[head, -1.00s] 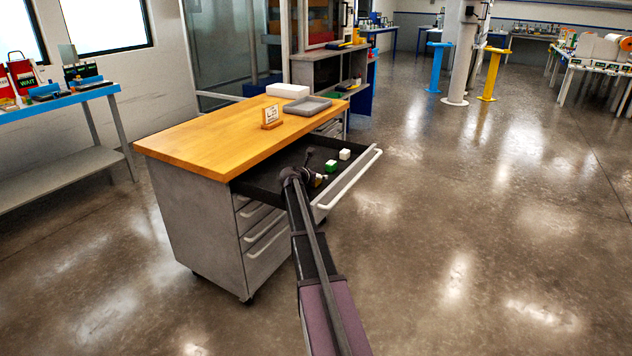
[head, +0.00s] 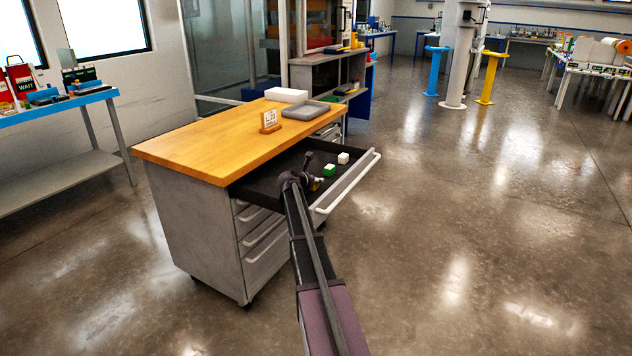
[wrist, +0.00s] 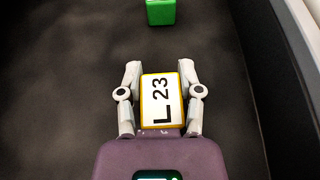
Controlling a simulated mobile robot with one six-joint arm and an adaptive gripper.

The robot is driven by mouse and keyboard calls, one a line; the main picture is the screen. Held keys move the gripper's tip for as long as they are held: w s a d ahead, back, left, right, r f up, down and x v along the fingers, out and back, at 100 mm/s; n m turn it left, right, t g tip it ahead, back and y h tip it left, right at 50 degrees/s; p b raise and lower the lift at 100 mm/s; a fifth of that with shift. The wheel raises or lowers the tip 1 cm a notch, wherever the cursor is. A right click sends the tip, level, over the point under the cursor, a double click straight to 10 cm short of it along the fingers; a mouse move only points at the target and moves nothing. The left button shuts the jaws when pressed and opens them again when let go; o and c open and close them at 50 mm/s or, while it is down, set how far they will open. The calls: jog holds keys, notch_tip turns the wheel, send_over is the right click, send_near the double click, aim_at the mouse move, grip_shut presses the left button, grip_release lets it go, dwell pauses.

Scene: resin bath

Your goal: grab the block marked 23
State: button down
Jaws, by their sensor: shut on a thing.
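The block marked 23 (wrist: 161,100) shows in the wrist view with a white top, yellow edges and the black marking "L 23". My gripper (wrist: 161,72) is shut on it, one finger against each side. In the head view my gripper (head: 312,184) is inside the open drawer (head: 268,187), small and partly hidden by my arm; a bit of yellow shows beside it. Whether the block is lifted off the drawer floor I cannot tell.
A green block (wrist: 160,12) lies ahead of the fingers; it also shows in the head view (head: 329,170). A white block (head: 343,158) sits beyond it. The drawer's front wall (wrist: 285,75) is close on the right. A small sign (head: 270,121) and grey tray (head: 305,110) stand on the wooden top.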

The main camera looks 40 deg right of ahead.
jog(key=shift+r, duration=0.1)
notch_tip(320, 180, up, 10)
jog(key=p, duration=1)
dwell(0.5)
